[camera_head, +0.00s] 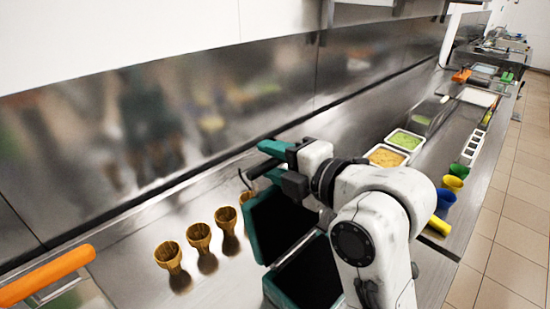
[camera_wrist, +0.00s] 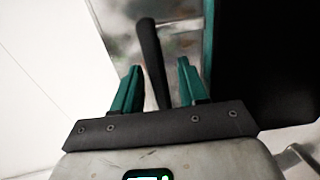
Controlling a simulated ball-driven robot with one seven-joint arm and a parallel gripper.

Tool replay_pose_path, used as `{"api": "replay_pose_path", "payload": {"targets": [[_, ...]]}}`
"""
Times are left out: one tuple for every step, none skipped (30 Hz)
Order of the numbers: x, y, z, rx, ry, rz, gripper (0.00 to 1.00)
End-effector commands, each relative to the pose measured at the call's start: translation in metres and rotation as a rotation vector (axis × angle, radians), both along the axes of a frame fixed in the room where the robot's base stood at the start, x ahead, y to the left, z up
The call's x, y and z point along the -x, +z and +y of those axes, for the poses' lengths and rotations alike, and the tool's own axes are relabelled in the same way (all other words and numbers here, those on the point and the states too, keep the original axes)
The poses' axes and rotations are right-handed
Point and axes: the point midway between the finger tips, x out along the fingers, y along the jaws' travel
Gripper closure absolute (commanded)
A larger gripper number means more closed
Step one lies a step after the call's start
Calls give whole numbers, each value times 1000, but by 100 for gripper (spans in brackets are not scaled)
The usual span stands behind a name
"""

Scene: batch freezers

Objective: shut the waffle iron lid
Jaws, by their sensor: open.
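The waffle iron stands open on the steel counter in the head view, with teal edges and black inner plates. Its lid (camera_head: 279,222) is raised, and its base (camera_head: 311,276) lies in front, partly hidden by my arm. A dark handle (camera_head: 246,180) sticks out beyond the lid. My gripper (camera_head: 264,162) is open at the lid's far side, near the handle. In the wrist view, the handle (camera_wrist: 150,55) appears between the teal fingers of my gripper (camera_wrist: 159,68), with gaps on both sides. The lid's black plate (camera_wrist: 265,60) fills the right side there.
Several waffle cones (camera_head: 198,236) stand in a row left of the iron. An orange bar (camera_head: 45,275) lies at the lower left. Food trays (camera_head: 386,156) and coloured cups (camera_head: 453,183) are on the right. A steel wall (camera_head: 200,115) runs close behind my gripper.

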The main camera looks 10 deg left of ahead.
Motion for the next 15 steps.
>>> {"api": "replay_pose_path", "payload": {"targets": [[0,0,0,0,0,0,57],[0,0,0,0,0,0,57],[0,0,0,0,0,0,57],[0,0,0,0,0,0,57],[0,0,0,0,0,0,57],[0,0,0,0,0,0,60],[0,0,0,0,0,0,63],[0,0,0,0,0,0,66],[0,0,0,0,0,0,70],[0,0,0,0,0,0,73],[0,0,0,0,0,0,76],[0,0,0,0,0,0,79],[0,0,0,0,0,0,82],[0,0,0,0,0,0,85],[0,0,0,0,0,0,89]]}}
